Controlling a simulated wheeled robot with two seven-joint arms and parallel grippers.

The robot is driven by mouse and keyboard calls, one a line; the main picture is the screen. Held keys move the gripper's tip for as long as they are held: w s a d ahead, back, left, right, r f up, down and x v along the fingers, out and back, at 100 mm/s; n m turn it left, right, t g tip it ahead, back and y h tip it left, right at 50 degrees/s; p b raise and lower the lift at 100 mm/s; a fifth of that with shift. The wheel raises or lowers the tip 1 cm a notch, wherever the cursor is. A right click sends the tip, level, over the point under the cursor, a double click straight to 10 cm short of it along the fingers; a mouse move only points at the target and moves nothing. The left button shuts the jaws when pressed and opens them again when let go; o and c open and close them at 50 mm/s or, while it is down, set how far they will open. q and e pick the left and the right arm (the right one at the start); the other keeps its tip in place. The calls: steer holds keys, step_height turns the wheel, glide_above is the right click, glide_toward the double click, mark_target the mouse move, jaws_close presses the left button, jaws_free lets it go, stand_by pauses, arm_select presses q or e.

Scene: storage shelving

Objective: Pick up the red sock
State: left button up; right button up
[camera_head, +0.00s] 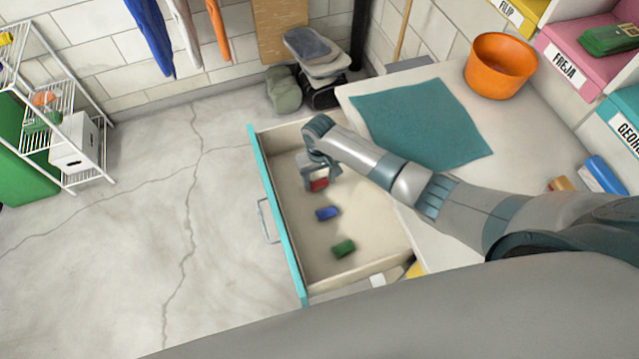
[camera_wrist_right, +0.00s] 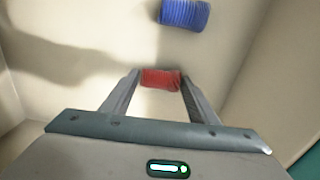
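The red sock (camera_head: 319,184) is a small rolled bundle in the open drawer (camera_head: 375,228), near its back end in the head view. My right gripper (camera_head: 321,178) reaches down into the drawer over it, fingers spread. In the right wrist view the red sock (camera_wrist_right: 161,79) shows between the two fingertips (camera_wrist_right: 160,76), close to both. I cannot tell whether they touch it. My left gripper is not in view.
A blue sock (camera_head: 327,213) and a green sock (camera_head: 343,248) lie in the same drawer, nearer to me. The drawer walls surround the gripper. A countertop with a teal cloth (camera_head: 425,128) and orange bucket (camera_head: 500,66) stands right.

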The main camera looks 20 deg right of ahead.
steer(key=shift+r, duration=0.1)
step_height(320, 180, up, 10)
steer(key=b, duration=0.2)
stand_by(0.7)
stand_by(0.3)
step_height(320, 180, up, 11)
steer(key=b, duration=0.4)
glide_above(319, 181)
steer(key=s+d+r+b, duration=0.4)
steer(key=s+r, duration=0.4)
steer(key=s, duration=0.4)
steer(key=shift+m, duration=0.4)
steer(key=shift+r, duration=0.1)
